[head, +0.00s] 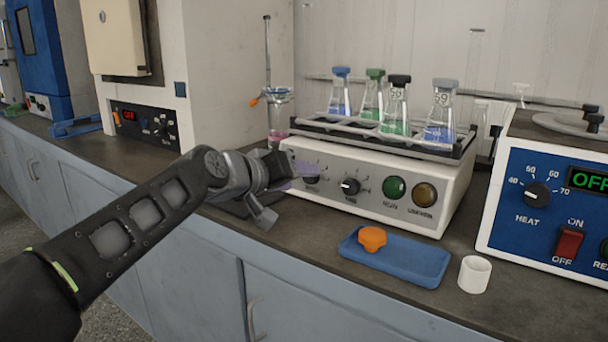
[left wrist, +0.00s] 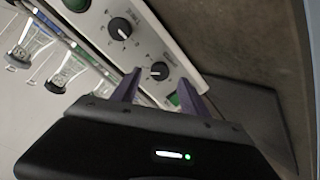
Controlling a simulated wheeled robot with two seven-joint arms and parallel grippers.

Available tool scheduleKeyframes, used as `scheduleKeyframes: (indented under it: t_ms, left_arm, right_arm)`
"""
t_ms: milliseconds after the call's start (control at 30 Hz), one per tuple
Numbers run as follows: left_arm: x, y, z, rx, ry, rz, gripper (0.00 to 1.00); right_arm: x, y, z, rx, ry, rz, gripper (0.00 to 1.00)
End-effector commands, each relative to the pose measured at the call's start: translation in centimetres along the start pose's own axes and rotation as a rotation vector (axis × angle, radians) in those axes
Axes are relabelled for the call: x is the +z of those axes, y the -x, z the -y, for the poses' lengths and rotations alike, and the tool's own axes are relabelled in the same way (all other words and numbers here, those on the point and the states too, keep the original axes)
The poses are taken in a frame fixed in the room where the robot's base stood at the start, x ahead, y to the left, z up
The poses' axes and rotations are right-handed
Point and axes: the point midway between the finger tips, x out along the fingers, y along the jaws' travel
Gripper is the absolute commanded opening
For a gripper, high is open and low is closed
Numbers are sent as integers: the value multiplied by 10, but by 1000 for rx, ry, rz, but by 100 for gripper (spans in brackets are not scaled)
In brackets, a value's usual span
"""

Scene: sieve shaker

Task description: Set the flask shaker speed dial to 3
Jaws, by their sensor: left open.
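The flask shaker (head: 375,193) is a white box with flasks on its top rack. Its speed dial (head: 312,179), a small black knob, is at the left end of the front panel, partly behind my left gripper (head: 290,172). In the left wrist view the dial (left wrist: 159,71) has a white pointer mark and appears between the two purple fingers of the open left gripper (left wrist: 159,90). The fingertips are close to the panel; I cannot tell whether they touch the knob. The scale numbers are too small to read. My right gripper is not in view.
The time dial (head: 350,187), a green button (head: 394,188) and an amber button (head: 424,195) sit right of the speed dial. A blue tray (head: 415,268) with an orange knob (head: 372,238) and a white cup (head: 474,274) stand in front. A blue-panelled heater (head: 510,215) is at right.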

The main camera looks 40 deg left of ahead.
Motion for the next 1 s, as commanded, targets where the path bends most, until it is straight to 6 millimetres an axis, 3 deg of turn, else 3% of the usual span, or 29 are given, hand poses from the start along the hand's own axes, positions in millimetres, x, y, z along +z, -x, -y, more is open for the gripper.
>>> scheduleKeyframes:
  t_ms: [100,267,1000]
  left_arm:
    - [-2,20,-1,0,1,-1,52]
    - [0,32,0,-1,1,0,52]
    - [0,33,0,0,1,1,52]
  right_arm:
    - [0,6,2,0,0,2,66]
    - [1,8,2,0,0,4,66]
    - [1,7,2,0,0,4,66]
